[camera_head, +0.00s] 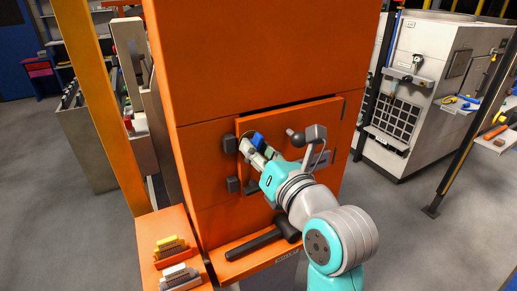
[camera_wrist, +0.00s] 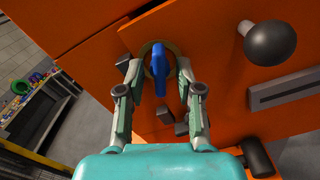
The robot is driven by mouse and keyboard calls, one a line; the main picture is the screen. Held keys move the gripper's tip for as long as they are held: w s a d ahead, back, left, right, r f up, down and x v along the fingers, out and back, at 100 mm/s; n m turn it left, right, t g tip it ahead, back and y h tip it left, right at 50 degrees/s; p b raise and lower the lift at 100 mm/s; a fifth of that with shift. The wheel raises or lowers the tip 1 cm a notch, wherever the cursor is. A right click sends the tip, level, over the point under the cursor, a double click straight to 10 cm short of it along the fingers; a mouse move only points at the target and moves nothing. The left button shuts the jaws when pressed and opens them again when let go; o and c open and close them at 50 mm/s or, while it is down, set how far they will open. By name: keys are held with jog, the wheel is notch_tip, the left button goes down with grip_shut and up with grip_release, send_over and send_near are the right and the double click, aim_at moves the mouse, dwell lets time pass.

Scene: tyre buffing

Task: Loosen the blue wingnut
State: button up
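The blue wingnut (camera_wrist: 158,72) is on a round brass-coloured ring (camera_wrist: 150,50) on the orange machine front in the wrist view. Its long wing points roughly up and down in that picture. My gripper (camera_wrist: 159,82) is open, with one finger on each side of the wingnut. Gaps show between the wingnut and both fingers. In the head view, my gripper (camera_head: 255,148) reaches to the orange panel (camera_head: 290,116), and a small part of the blue wingnut (camera_head: 258,138) shows beside the fingers. The rest is hidden by my gripper.
A dark ball knob (camera_wrist: 270,43) stands out right of the wingnut, above a grey slotted plate (camera_wrist: 285,90). Dark blocks (camera_head: 233,185) sit on the panel's left edge. A black-handled tool (camera_head: 252,245) and brushes (camera_head: 170,249) lie on orange ledges below.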

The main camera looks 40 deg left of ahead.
jog(key=shift+d, duration=0.1)
jog(key=shift+v, duration=1.2)
jog(key=shift+m, duration=0.9)
jog(key=shift+x, duration=1.3)
